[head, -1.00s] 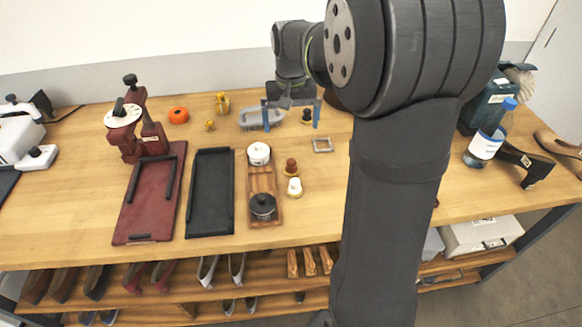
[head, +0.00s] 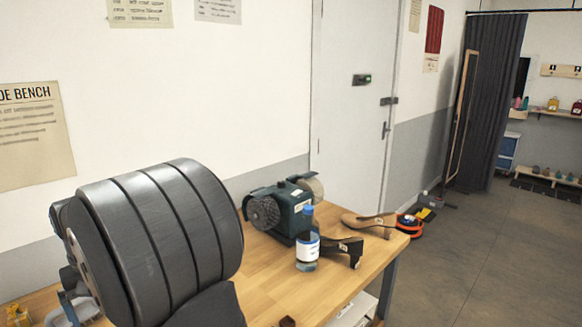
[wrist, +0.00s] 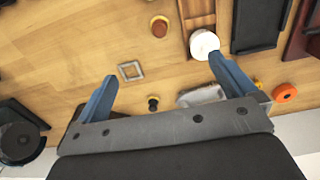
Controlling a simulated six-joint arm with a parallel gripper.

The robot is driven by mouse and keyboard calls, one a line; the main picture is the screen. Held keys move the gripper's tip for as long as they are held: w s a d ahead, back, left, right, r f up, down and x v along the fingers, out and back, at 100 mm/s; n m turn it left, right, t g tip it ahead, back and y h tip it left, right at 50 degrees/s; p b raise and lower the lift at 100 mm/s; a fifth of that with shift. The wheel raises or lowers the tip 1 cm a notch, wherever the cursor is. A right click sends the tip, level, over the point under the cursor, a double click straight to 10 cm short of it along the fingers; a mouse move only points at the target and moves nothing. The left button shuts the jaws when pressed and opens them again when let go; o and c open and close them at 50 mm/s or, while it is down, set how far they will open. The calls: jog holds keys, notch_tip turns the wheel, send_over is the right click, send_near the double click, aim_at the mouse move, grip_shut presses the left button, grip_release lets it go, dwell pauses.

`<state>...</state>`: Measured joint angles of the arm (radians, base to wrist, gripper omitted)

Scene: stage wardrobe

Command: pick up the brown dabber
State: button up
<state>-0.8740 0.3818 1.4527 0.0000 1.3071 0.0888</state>
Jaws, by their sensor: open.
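A small round brown-topped dabber (wrist: 159,26) with a pale rim stands on the wooden bench in the wrist view, near the top edge. My gripper (wrist: 162,68) is open and empty, its two blue fingers spread wide above the bench. In the picture the dabber lies beyond the fingertips, roughly between their lines. A pale, similar piece is cut off at the top edge above it. In the head view the dabber cannot be made out, and my arm covers much of the bench.
In the wrist view, a square metal frame (wrist: 131,71) and a white lidded pot (wrist: 204,43) lie near the fingertips. A black-topped piece (wrist: 153,103) and a grey brush (wrist: 203,95) are near the gripper. In the head view, a bottle (head: 307,247) stands on the bench's right part.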

jog(key=c, duration=0.9)
jog(key=f+n, duration=0.3)
jog(key=f, duration=0.1)
jog(key=f+n, duration=0.3)
jog(key=f, duration=0.1)
jog(key=f+n, duration=0.3)
jog(key=f, duration=0.1)
jog(key=shift+s+d+f, duration=0.15)
jog(key=shift+s+f, duration=0.05)
jog(key=shift+s, duration=0.05)
jog(key=shift+w+f, duration=0.2)
jog(key=shift+f, duration=1.2)
jog(key=shift+w+f, duration=0.15)
jog(key=shift+f, duration=1.2)
